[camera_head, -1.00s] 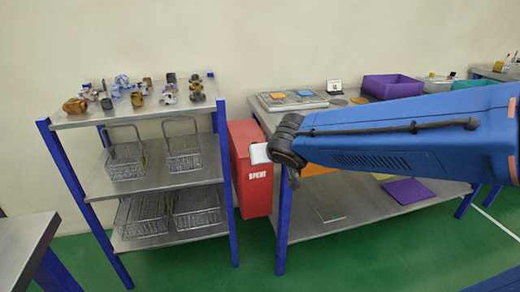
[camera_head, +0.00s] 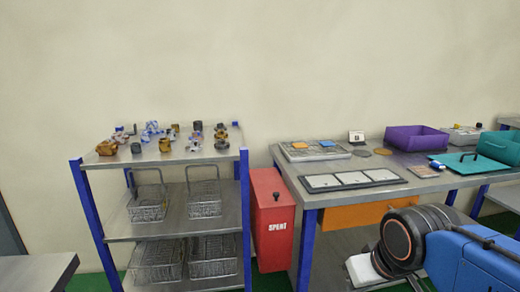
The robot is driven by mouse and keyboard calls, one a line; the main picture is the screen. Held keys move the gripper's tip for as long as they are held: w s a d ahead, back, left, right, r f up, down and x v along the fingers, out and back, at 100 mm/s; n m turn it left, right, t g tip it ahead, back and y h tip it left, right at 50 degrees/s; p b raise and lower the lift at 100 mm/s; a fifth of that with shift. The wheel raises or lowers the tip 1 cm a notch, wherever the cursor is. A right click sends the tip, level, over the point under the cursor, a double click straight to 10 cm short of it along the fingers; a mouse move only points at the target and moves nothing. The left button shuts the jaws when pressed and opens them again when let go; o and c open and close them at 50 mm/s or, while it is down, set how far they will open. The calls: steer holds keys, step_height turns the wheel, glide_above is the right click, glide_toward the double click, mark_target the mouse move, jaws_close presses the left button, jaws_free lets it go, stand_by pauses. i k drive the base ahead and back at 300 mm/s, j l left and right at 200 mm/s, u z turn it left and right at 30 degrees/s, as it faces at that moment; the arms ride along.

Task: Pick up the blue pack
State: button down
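A small flat blue piece (camera_head: 327,143), which may be the blue pack, lies on a grey tray (camera_head: 308,155) on the right-hand bench. An orange piece (camera_head: 299,145) lies beside it to the left. My arm is at the lower right, in front of the bench and well below and apart from the blue piece. A pale block at my arm's end (camera_head: 362,272) shows low in the picture. The fingers cannot be made out, so whether my gripper is open or shut is unclear.
A board with three white panels (camera_head: 352,180) lies at the bench's front edge. A red bin (camera_head: 272,220) stands between the bench and a shelf rack (camera_head: 180,156) holding small parts and wire baskets.

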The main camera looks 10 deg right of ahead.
mark_target(437, 165)
steer(key=z, duration=1.25)
